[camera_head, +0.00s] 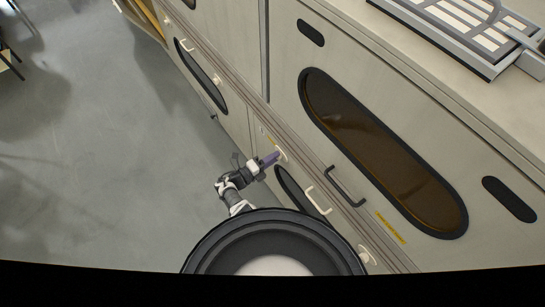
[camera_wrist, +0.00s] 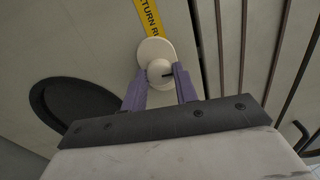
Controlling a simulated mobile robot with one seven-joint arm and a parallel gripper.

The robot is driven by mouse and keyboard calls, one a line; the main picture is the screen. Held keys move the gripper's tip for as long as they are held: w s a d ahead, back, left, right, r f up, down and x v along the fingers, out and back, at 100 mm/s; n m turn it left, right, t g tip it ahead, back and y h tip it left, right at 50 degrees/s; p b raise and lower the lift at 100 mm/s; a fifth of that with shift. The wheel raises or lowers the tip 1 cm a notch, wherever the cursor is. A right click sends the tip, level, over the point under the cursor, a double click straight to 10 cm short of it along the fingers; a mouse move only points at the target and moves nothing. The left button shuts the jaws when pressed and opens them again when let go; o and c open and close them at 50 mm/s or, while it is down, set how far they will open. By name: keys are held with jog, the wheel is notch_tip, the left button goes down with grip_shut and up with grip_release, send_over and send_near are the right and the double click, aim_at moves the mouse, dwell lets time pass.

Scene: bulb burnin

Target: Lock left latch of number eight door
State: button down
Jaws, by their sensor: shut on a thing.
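My gripper (camera_head: 272,158) reaches the front of the lower cabinet row in the head view. In the wrist view its two purple fingers (camera_wrist: 160,76) are closed on the round knob of a cream-white latch (camera_wrist: 154,48). The latch plate is on the door face beside a yellow label strip. In the head view this latch (camera_head: 282,155) shows partly behind the fingers, at the upper left of a lower door with a pale handle (camera_head: 318,201). A second pale latch (camera_head: 367,256) is at that door's other side. No door number is readable.
The lower door has a dark oval window (camera_head: 292,187), also in the wrist view (camera_wrist: 72,106). Above are grey rails, a dark handle (camera_head: 346,187) and a large amber window (camera_head: 384,152). Grey floor (camera_head: 110,150) is open at left.

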jog(key=shift+n, duration=0.6)
jog(key=c, duration=1.1)
grip_release()
jog(key=shift+s, duration=0.1)
jog(key=v, duration=1.3)
jog(key=shift+s+a, duration=0.2)
jog(key=shift+a, duration=0.1)
